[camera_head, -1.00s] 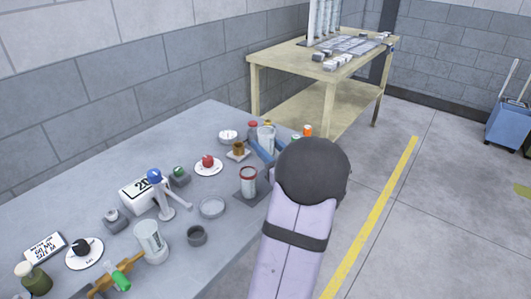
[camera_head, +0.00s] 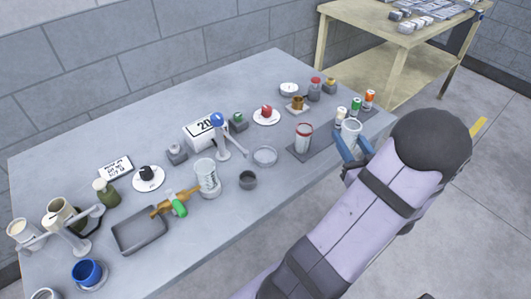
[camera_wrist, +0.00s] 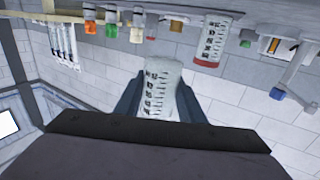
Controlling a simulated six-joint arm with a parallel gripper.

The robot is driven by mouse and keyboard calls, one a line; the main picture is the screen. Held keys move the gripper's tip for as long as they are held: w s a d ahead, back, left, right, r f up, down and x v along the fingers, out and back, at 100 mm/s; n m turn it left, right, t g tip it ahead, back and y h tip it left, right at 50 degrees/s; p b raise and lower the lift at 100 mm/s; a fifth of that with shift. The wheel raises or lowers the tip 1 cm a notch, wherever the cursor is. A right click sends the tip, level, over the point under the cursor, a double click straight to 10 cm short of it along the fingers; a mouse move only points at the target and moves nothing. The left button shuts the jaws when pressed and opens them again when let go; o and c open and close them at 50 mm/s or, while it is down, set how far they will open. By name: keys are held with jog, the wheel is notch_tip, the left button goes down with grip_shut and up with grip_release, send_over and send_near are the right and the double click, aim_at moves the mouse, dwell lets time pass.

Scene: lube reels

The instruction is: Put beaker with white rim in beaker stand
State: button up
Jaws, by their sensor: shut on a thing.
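My gripper (camera_head: 352,150) is shut on a clear, graduated beaker with a pale rim (camera_head: 351,130), near the table's right edge. It holds the beaker right of a red-rimmed beaker (camera_head: 304,133). In the wrist view the held beaker (camera_wrist: 160,90) sits between the fingers, and the red-rimmed beaker (camera_wrist: 209,42) is apart from it. The red-rimmed beaker stands on a dark square pad (camera_head: 325,147); I cannot tell whether this pad is the beaker stand. Another graduated beaker (camera_head: 206,177) stands further left. My arm hides part of the table's right side.
White, green and orange-capped vials (camera_head: 369,98) stand just behind the held beaker. A grey tray (camera_head: 138,240) is at front left. The front middle of the table is clear.

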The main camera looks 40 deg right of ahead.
jog(key=w+a+n+t+y, duration=0.1)
jog(key=w+a+n+y, duration=0.2)
jog(key=a, duration=0.7)
jog(key=n+y, duration=0.2)
jog(key=y, duration=0.3)
send_over(265, 156)
jog(key=s, duration=0.3)
jog(key=shift+t, duration=0.3)
jog(key=f, duration=0.4)
jog(key=shift+w+f, duration=0.2)
jog(key=shift+f, duration=0.1)
jog(key=shift+w+f, duration=1)
jog(key=shift+w, duration=0.25)
jog(key=shift+f, duration=0.1)
jog(key=shift+f, duration=0.15)
jog(key=o, duration=1)
